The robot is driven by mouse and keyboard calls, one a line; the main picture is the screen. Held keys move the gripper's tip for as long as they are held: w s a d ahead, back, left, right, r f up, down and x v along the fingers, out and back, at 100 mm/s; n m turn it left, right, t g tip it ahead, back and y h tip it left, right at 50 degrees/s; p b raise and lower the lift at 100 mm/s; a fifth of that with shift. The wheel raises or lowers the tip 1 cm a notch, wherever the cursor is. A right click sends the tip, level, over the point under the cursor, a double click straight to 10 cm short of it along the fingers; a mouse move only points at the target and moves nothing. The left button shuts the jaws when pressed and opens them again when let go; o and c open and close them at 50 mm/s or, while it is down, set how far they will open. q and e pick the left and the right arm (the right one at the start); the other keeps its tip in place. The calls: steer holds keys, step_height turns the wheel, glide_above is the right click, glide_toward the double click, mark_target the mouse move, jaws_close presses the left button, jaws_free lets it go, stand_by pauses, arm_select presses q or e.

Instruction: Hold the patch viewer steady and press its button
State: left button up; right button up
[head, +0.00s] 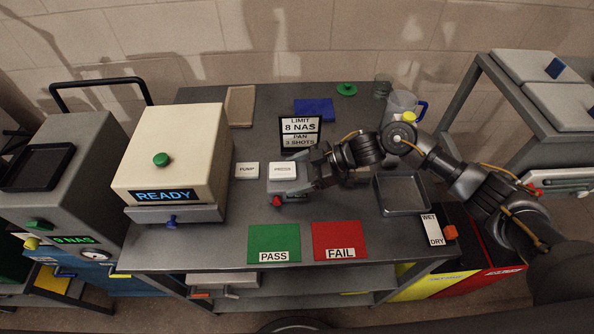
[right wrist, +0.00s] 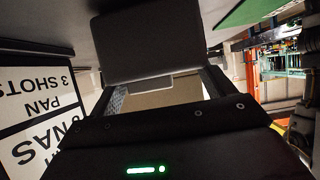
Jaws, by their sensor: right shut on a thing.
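My right gripper (head: 299,180) reaches in from the right and is shut on a small pale box (head: 282,171) with a printed label on top, too small to read. A red knob (head: 276,200) shows at its near side. In the right wrist view the held thing is a dark grey block (right wrist: 150,45) between the fingers. It seems to stand on the table; contact is unclear. No text names the patch viewer, so I cannot be sure this is it. A beige box (head: 180,130) with a green button (head: 161,159) and a READY display stands at left. My left gripper is not in view.
A PUMP label (head: 246,170) lies left of the held box. The limit sign (head: 300,133) stands behind it. Green PASS (head: 268,245) and red FAIL (head: 346,242) mats lie in front. An empty tray (head: 402,193) is at right. A grey machine (head: 75,175) at far left reads 8 NAS.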

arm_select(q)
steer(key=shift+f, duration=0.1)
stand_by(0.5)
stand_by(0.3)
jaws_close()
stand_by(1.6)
